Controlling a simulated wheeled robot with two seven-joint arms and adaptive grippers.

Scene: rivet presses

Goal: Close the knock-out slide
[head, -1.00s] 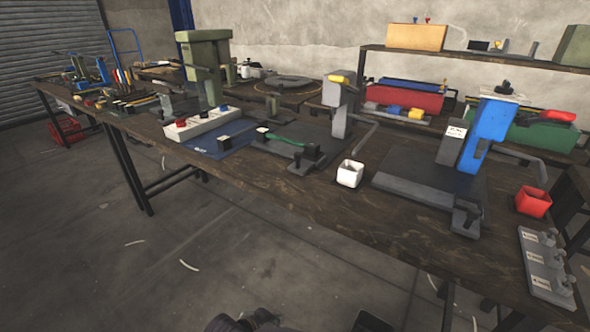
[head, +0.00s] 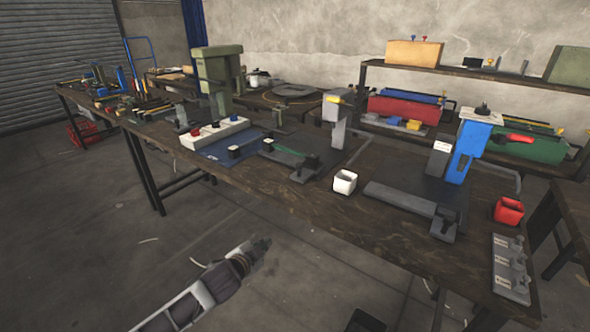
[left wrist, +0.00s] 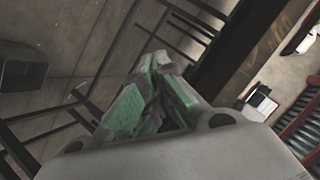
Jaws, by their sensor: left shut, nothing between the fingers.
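I cannot tell for sure which part is the knock-out slide. Two presses with low parts on their bases stand on the workbench (head: 300,215). The blue press (head: 466,150) has a long grey bar (head: 400,199) on its base, ending at a dark block with a knob (head: 444,224). The grey press (head: 336,125) has a green strip (head: 286,152) and a dark block (head: 305,168) before it. My left gripper (head: 262,243) is shut and empty, over the floor in front of the bench, apart from both presses. Its green finger pads (left wrist: 155,95) show in the left wrist view.
A white box with coloured buttons (head: 215,132) is left. The floor before the bench is open.

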